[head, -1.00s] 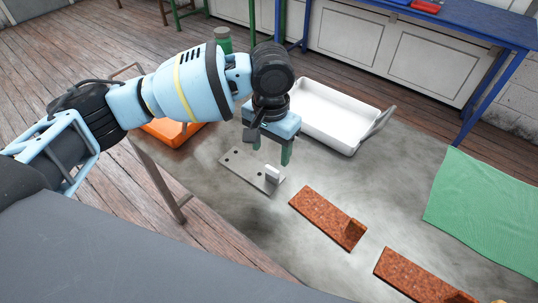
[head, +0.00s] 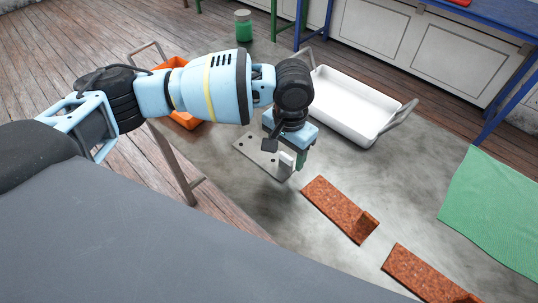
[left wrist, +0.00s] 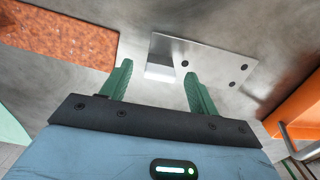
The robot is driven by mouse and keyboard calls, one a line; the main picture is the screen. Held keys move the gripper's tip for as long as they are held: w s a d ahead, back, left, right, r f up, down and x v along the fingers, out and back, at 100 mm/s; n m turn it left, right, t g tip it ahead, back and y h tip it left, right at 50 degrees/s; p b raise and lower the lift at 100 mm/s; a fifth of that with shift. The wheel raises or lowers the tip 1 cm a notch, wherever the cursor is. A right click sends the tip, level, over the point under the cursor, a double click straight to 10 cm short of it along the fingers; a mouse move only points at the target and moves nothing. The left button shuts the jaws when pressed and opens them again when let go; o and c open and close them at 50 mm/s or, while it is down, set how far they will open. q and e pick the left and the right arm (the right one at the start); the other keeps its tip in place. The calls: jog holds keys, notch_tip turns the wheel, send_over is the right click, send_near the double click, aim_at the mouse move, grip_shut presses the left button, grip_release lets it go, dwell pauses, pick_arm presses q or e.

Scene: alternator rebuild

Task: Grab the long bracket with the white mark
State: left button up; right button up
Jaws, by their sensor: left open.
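A long grey metal bracket (head: 258,152) with dark holes lies flat on the grey table; its short upright end tab (head: 286,162) looks white. In the left wrist view the bracket plate (left wrist: 212,62) stretches to the right and the white tab (left wrist: 160,73) shows between the fingertips. My left gripper (head: 300,158) is open, its green fingers pointing down close over the tab end. The wrist view shows a finger on either side of the tab; I cannot tell whether they touch it. My right gripper is not in view.
Two rusty brackets (head: 333,203) (head: 420,275) lie to the right and nearer. A white tray (head: 340,97) with handles is behind the gripper. An orange bin (head: 186,119) is at the left, partly behind my arm. A green cloth (head: 495,220) lies at the right.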

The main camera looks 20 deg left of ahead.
pick_arm(q)
jog(key=shift+f, duration=0.9)
grip_shut()
jog(key=shift+r, duration=0.1)
